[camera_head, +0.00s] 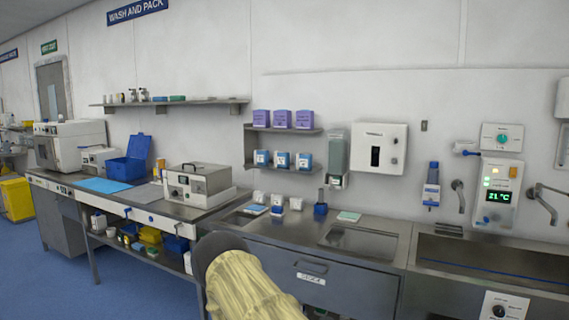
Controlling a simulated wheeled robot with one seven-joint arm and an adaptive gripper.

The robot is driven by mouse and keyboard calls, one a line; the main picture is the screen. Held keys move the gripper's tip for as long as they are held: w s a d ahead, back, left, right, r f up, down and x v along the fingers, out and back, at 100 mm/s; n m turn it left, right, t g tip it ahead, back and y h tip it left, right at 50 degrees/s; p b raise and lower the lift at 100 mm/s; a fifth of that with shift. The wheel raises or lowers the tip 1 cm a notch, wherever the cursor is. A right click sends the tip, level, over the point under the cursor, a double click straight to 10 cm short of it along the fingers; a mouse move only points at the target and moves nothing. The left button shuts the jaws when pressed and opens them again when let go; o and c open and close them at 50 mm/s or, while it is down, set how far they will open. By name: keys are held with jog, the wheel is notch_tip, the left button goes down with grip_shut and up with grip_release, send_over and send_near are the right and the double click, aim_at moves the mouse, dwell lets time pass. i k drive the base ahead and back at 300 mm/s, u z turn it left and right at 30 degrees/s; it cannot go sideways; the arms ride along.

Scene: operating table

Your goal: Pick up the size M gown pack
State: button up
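I cannot make out a gown pack marked size M in the head view; the labels on the packs and boxes are too small to read. Several purple boxes (282,119) stand in a row on the upper wall shelf. Several blue-and-white boxes (282,160) stand on the shelf below. Part of my arm, in a pale yellow cover with a dark round end, shows at the bottom centre. My gripper's fingers are not in view.
A steel counter (290,233) with sinks runs along the wall. A steel box-like device (199,184), an open blue case (130,160) and a white machine (70,143) stand to the left. Yellow bins (17,198) stand far left. Blue floor at lower left is clear.

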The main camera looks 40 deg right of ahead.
aim_at(303, 161)
jog(key=u, duration=0.3)
jog(key=i, duration=2.9)
jog(key=z, duration=1.7)
jog(key=i, duration=1)
jog(key=z, duration=0.8)
